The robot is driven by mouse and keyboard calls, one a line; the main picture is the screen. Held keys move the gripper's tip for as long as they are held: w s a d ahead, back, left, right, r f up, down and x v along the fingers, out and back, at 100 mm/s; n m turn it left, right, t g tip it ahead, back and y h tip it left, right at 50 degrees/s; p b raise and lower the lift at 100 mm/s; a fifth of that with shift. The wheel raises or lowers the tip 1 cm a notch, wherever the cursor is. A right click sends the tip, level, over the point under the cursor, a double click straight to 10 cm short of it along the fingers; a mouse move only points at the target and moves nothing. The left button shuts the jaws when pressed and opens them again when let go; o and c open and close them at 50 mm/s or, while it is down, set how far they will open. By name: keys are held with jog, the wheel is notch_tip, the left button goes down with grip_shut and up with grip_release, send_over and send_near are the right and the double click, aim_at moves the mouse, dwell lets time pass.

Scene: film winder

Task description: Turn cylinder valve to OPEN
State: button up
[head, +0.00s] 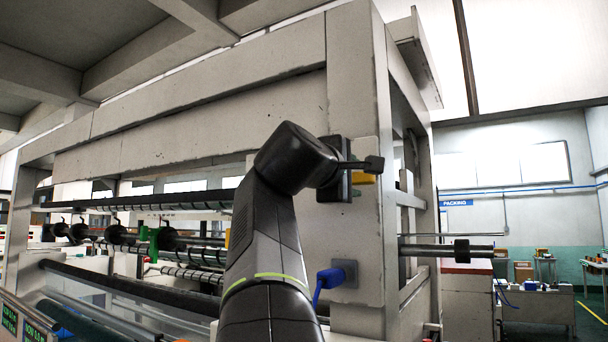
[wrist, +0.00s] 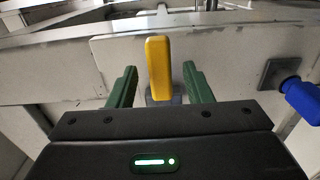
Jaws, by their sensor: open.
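A yellow handle (wrist: 158,68), which looks like a valve lever, stands out from a small grey mount on the pale machine frame. In the wrist view it points upright in the picture. My gripper (wrist: 160,72) is open, with one green finger on each side of the handle and a visible gap on both sides. In the head view the yellow handle (head: 362,178) shows only partly behind my gripper (head: 374,165), beside the frame's upright post. I see no readable OPEN mark, and the handle's base is mostly hidden.
A blue handle (head: 330,278) on a dark square plate sits lower on the same post; it also shows in the wrist view (wrist: 302,98), right of my gripper. Rollers (head: 165,240) lie to the left. A dark shaft (head: 445,250) sticks out to the right.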

aim_at(355, 178)
jog(key=shift+p+x, duration=0.3)
jog(key=shift+x, duration=1.35)
grip_shut()
